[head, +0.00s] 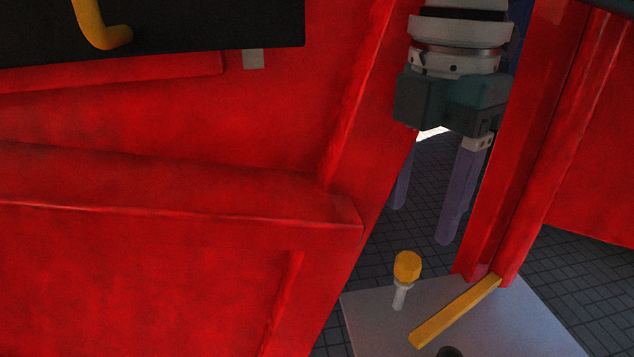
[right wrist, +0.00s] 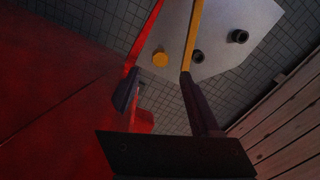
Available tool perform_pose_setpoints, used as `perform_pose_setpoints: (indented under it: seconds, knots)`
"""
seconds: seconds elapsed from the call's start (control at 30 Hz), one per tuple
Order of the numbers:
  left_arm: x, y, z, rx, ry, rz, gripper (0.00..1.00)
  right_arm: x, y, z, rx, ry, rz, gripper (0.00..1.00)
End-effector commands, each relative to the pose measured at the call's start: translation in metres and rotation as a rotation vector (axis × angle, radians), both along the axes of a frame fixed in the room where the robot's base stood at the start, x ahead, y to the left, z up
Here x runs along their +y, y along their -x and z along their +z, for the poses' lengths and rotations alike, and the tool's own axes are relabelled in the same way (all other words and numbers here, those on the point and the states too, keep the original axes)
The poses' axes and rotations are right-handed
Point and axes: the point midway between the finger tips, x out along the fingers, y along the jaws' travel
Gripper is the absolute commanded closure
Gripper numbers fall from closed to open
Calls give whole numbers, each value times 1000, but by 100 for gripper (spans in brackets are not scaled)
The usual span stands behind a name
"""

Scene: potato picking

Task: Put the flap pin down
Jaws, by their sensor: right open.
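The flap pin (head: 407,267) has a yellow knob and a short grey shaft. It appears to stand nearly upright, knob up, on a grey plate (head: 365,325) low in the head view. In the right wrist view its round yellow knob (right wrist: 160,60) shows near the plate's edge (right wrist: 240,20). My right gripper (head: 422,222) hangs above and behind the pin in the head view, fingers pointing down. It is open, with nothing between its fingers; the fingers (right wrist: 157,92) are apart from the pin. My left gripper is not in view.
A yellow bar (head: 455,312) lies across the plate beside the pin. Red machine panels (head: 150,265) fill the left, and a red post (head: 525,140) stands close right of my right gripper. Dark sockets (right wrist: 238,36) sit on the plate. Wooden boards (right wrist: 290,120) show at right in the wrist view.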

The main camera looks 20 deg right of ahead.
Motion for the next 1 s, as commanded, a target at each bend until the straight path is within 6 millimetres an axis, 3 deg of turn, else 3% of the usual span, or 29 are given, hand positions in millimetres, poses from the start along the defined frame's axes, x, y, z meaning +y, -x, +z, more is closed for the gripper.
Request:
perform_pose_setpoints:
  seconds: [0.1, 0.27, 0.37, 0.47, 0.6, 0.73, 0.87, 1.0]
  knots:
    - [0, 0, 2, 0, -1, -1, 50, 0, -1, 20, -3, 0, 0, 36]
    - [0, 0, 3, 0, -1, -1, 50, 3, 1, 28, -1, -3, -3, 36]
    - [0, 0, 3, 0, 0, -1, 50, 16, 6, 16, -9, -21, -19, 36]
    - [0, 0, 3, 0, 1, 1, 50, 44, 19, -11, -33, -73, -80, 36]
    - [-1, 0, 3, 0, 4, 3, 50, 89, 46, -45, -82, -204, -285, 36]
    - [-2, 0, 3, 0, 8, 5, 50, 109, 72, -64, -110, -316, -578, 36]
    - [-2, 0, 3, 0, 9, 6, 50, 101, 99, -77, -132, -366, -935, 36]
    - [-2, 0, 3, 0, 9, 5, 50, 70, 129, -87, -171, -339, -1277, 36]
